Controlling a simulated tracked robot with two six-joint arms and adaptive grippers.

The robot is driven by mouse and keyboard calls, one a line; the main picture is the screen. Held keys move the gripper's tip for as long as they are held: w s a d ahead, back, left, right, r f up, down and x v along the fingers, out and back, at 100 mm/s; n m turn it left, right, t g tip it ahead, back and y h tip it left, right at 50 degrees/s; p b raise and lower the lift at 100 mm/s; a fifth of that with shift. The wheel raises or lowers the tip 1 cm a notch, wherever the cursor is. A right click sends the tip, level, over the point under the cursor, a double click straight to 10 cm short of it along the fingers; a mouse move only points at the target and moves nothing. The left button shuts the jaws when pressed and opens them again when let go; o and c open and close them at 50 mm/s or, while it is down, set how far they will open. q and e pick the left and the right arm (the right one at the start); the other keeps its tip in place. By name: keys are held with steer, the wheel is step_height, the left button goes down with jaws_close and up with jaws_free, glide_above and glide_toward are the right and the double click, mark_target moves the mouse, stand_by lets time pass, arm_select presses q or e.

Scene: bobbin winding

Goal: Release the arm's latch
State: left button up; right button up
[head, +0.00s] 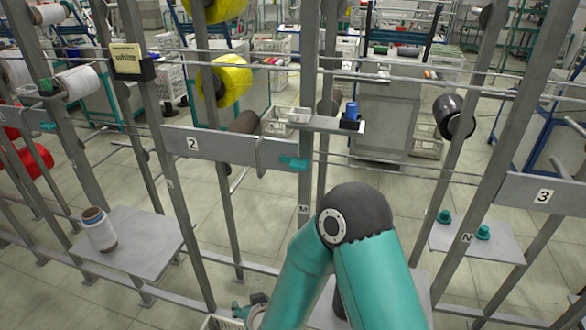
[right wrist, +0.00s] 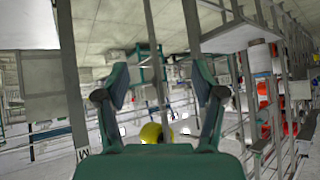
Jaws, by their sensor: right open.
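A teal latch handle (head: 293,163) sits at the right end of the grey arm plate marked 2 (head: 230,148), beside an upright post. My left gripper is not in view.
Grey posts and thin rails cross the area. A white bobbin (head: 98,229) stands on the left shelf (head: 135,250). Yellow spools (head: 233,80) hang behind.

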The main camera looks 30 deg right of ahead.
mark_target(298, 167)
steer(key=w+d+r+m+t+h, duration=0.1)
steer(key=w+d+r+t+h, duration=0.15)
steer(key=r, duration=0.55)
steer(key=w+d+r+m+t+h, duration=0.1)
steer(key=r+h, duration=0.2)
steer(key=r, duration=0.5)
steer(key=s+d+r+m+g+h, duration=0.1)
steer(key=s+d+r+m+h, duration=0.15)
steer(key=r, duration=0.35)
steer(key=s+d+r+m+g+h, duration=0.1)
steer(key=s+r+m+h, duration=0.2)
steer(key=r, duration=0.4)
steer(key=shift+n+t+h, duration=0.25)
steer(key=shift+n+h, duration=0.3)
steer(key=shift+h, duration=0.15)
steer(key=p+x, duration=0.1)
steer(key=x, duration=0.4)
steer(key=p+x, duration=0.2)
steer(key=x, duration=0.3)
steer(key=p+x, duration=0.1)
steer(key=x, duration=0.5)
steer(key=shift+w+d+f+p, duration=0.1)
steer(key=shift+f+p, duration=0.15)
steer(key=shift+p, duration=0.1)
